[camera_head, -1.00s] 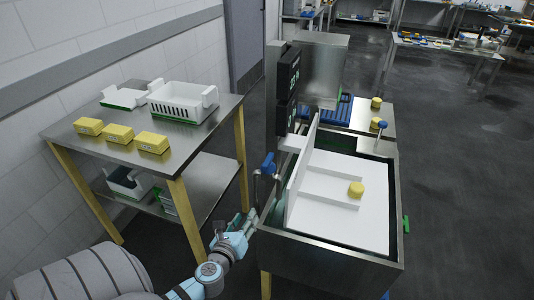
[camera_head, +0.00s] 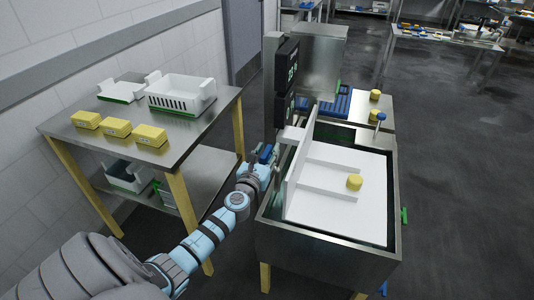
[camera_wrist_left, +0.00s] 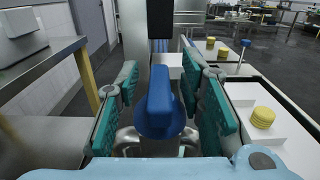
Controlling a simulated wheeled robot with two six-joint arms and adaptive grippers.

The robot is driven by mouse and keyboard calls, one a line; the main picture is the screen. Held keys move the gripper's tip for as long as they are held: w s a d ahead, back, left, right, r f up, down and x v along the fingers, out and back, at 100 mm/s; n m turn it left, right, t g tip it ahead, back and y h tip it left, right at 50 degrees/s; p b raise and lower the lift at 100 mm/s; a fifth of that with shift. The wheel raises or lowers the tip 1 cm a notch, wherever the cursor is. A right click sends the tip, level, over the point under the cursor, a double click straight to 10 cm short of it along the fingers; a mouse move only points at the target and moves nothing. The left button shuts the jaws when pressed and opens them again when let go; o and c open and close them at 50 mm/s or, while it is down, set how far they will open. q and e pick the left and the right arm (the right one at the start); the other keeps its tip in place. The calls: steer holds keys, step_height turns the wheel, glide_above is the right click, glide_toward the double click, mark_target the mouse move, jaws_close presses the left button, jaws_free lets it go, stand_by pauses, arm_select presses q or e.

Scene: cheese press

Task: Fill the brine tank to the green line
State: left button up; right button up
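The steel brine tank (camera_head: 325,250) stands at the centre right, with white boards (camera_head: 335,205) in it and a yellow round piece on top. A blue valve handle (camera_head: 265,153) is at the tank's left wall; in the left wrist view the blue handle (camera_wrist_left: 160,108) stands upright on a metal fitting. My left gripper (camera_head: 260,162) has reached this handle. In the left wrist view its green-padded fingers (camera_wrist_left: 161,85) are apart, one on each side of the handle, and do not look closed on it. I cannot make out the green line or the liquid level. My right gripper is out of view.
A steel table (camera_head: 185,155) at left holds yellow blocks (camera_head: 117,127) and a white basket (camera_head: 180,95). A post with a dark display (camera_head: 287,67) rises behind the handle. A green handle (camera_head: 404,215) is on the tank's right side. The floor at right is clear.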

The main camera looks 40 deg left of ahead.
arm_select(q)
jaws_close()
steer(key=shift+n+y, duration=0.4)
steer(key=shift+y, duration=0.2)
steer(key=shift+n+g+y, duration=0.3)
steer(key=shift+g+y, duration=0.1)
steer(key=shift+n+g+y, duration=0.5)
steer(key=shift+n+y, duration=0.1)
steer(key=shift+y, duration=0.3)
steer(key=shift+f+n+g+y+b, duration=0.1)
steer(key=shift+n+g+y+b, duration=0.4)
steer(key=shift+n+g+y, duration=1.35)
